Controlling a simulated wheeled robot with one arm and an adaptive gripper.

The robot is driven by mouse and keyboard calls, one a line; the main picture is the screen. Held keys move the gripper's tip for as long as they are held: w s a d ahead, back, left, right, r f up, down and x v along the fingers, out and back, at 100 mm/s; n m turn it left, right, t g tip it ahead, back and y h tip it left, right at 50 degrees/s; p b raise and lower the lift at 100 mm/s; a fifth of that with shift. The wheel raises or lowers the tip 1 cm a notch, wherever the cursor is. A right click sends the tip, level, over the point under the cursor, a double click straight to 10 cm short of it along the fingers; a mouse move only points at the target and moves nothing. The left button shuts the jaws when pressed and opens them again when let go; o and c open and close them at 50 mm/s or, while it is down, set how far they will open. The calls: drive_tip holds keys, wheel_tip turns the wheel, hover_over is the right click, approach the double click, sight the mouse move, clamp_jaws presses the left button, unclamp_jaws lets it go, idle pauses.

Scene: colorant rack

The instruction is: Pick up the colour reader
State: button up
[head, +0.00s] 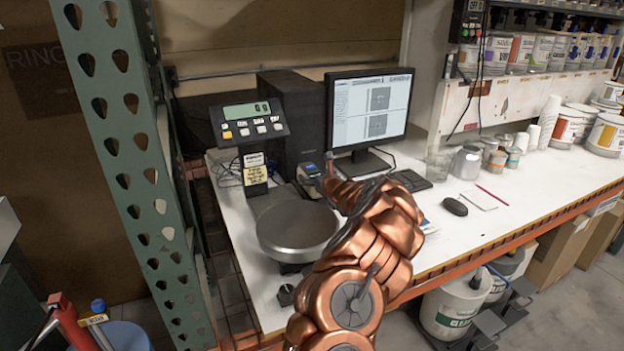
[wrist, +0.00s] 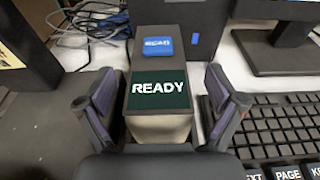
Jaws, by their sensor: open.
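The colour reader (wrist: 158,85) is a small upright block with a dark top, a green "READY" screen and a blue button. In the wrist view it stands between the two open fingers of my gripper (wrist: 160,110), one finger on each side with narrow gaps. In the head view the colour reader (head: 309,172) shows behind my copper arm, between the scale and the monitor. My gripper (head: 328,172) is at the far end of the arm there, and its fingers are too small to make out.
A scale with a round steel plate (head: 297,228) stands left of my arm. A monitor (head: 368,112) and keyboard (head: 410,180) are close on the right, with the keyboard (wrist: 280,130) beside my right finger. A dark computer tower (head: 293,115) stands behind. A mouse (head: 455,207) lies farther right.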

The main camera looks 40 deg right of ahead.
drive_tip(key=shift+w+f, duration=0.15)
drive_tip(key=shift+w, duration=0.2)
drive_tip(key=c, duration=1.6)
drive_tip(key=shift+c, duration=0.7)
drive_tip(key=shift+r, duration=0.25)
